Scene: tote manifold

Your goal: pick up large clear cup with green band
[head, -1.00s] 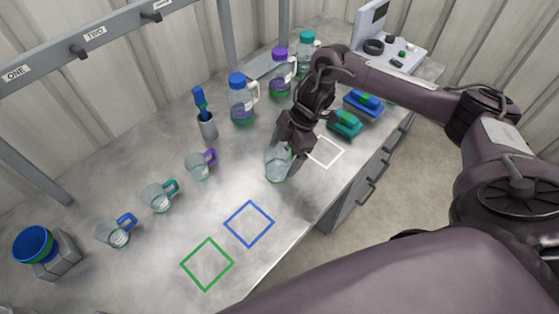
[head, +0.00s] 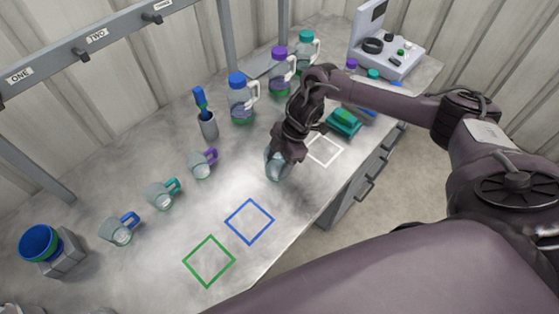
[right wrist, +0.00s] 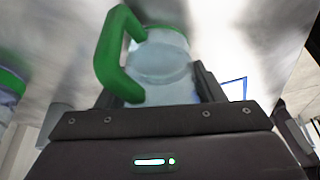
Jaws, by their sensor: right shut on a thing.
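The large clear cup (head: 272,168) is on the counter's middle, in front of the white square; I cannot tell whether it touches the counter. In the right wrist view the clear cup (right wrist: 160,62) shows a green handle (right wrist: 112,55) at its left and a green band at its far end. My right gripper (head: 279,160) is shut on the cup, with a finger on either side of its body in the right wrist view. The gripper hides part of the cup in the head view. My left gripper is not in view.
Three smaller mugs, with purple (head: 202,163), teal (head: 162,194) and blue (head: 120,229) handles, stand to the left. Pitchers (head: 241,100) stand behind. Blue (head: 249,221) and green (head: 208,261) squares mark clear counter in front. A teal sponge-like item (head: 344,121) lies right.

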